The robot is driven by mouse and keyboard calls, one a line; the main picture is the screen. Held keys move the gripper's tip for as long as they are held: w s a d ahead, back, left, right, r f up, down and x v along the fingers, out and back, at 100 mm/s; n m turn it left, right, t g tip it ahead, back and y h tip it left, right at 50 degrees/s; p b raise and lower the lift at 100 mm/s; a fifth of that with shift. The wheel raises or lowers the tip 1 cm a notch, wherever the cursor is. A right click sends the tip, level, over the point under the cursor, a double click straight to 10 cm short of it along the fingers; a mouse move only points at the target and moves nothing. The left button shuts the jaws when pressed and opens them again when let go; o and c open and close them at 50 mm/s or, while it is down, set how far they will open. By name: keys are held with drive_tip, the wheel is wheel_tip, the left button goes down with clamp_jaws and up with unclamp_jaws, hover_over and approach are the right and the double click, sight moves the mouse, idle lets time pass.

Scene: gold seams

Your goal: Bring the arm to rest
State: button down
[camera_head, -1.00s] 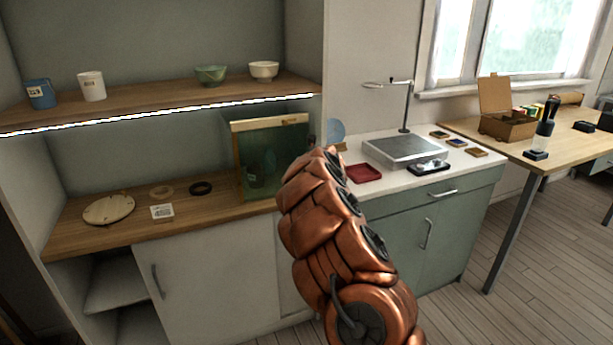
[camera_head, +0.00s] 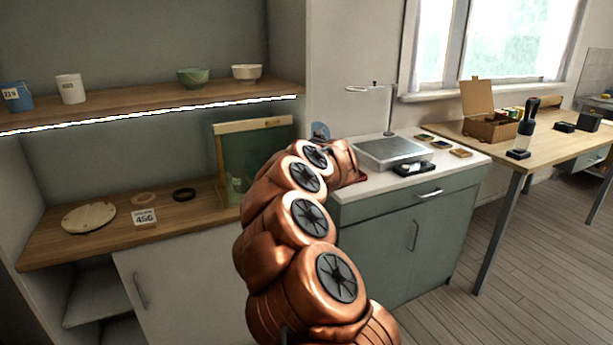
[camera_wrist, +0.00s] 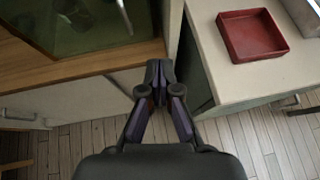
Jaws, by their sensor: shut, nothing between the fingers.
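My copper-coloured arm (camera_head: 305,225) rises from the bottom of the head view and bends over to the right at its top, near the front of the white counter. My gripper (camera_wrist: 158,68) shows in the wrist view with its dark fingertips together and nothing between them. It hangs by the gap between the wooden shelf edge (camera_wrist: 75,68) and the white counter (camera_wrist: 228,85), with the floor seen below. In the head view my gripper cannot be made out clearly.
A red tray (camera_wrist: 252,35) lies on the counter right of my gripper. A green panel with a wooden top bar (camera_head: 252,125) stands on the shelf. The counter also holds a metal-topped device (camera_head: 392,152). A wooden table (camera_head: 560,150) stands at right. Floor in front is clear.

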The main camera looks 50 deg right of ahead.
drive_tip(key=shift+s+a+r, duration=0.15)
drive_tip(key=shift+s+r, duration=0.2)
drive_tip(key=shift+s, duration=0.15)
